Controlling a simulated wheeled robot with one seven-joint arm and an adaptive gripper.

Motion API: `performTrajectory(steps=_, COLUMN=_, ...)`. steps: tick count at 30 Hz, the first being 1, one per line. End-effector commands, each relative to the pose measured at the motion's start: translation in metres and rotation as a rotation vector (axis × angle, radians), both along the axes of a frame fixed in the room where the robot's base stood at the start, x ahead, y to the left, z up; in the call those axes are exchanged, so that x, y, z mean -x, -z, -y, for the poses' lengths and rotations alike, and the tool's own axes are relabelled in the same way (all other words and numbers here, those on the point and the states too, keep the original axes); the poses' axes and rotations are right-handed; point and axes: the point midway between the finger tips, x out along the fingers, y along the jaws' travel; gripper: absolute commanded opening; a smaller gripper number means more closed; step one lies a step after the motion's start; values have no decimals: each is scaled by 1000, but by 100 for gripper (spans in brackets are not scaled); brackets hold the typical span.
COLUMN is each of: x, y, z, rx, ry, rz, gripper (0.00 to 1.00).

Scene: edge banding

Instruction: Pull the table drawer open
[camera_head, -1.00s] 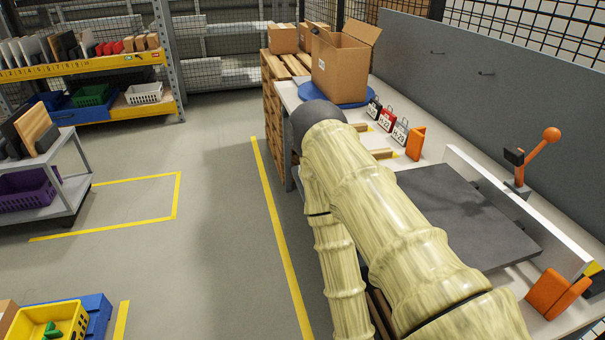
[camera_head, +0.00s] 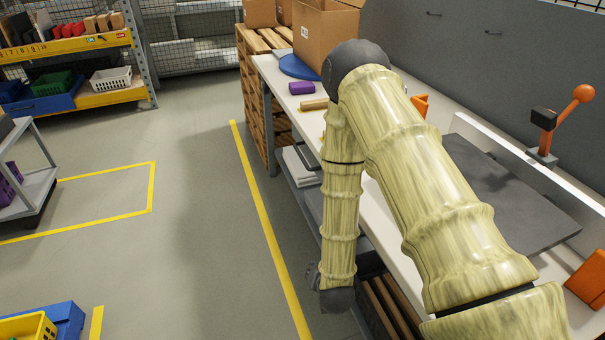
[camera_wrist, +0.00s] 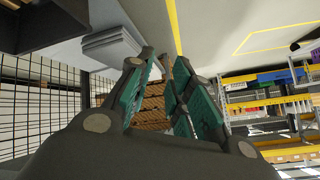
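The white worktable (camera_head: 274,76) runs along the right in the head view, with much of its front hidden behind my arm. A dark bar-like edge (camera_head: 306,147) shows under the tabletop, left of my forearm; I cannot tell whether it is the drawer's handle. A dark box-like part (camera_wrist: 48,22) is at the upper left of the wrist view, possibly the drawer. My gripper (camera_wrist: 160,62) has two teal-padded fingers, apart and with nothing between them. In the head view it is low beside the table's front, mostly hidden at the arm's end.
Grey panels (camera_head: 300,168) lie stacked under the tabletop. Wooden pallets (camera_head: 256,110) stand behind.

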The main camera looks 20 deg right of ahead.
Motion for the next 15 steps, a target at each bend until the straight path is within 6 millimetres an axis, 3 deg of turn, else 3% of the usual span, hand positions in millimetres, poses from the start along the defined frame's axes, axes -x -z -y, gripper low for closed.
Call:
performTrajectory(steps=1, x=-32, y=1, z=0, rx=-28, ry=42, rz=99, gripper=21)
performTrajectory(steps=6, x=-117, y=-44, z=5, rx=-144, ry=178, rz=427, gripper=21)
performTrajectory(steps=10, x=-164, y=-87, z=11, rx=-238, ry=255, rz=662, gripper=21)
performTrajectory(steps=15, x=-196, y=-135, z=16, rx=-335, ry=315, rz=889, gripper=21)
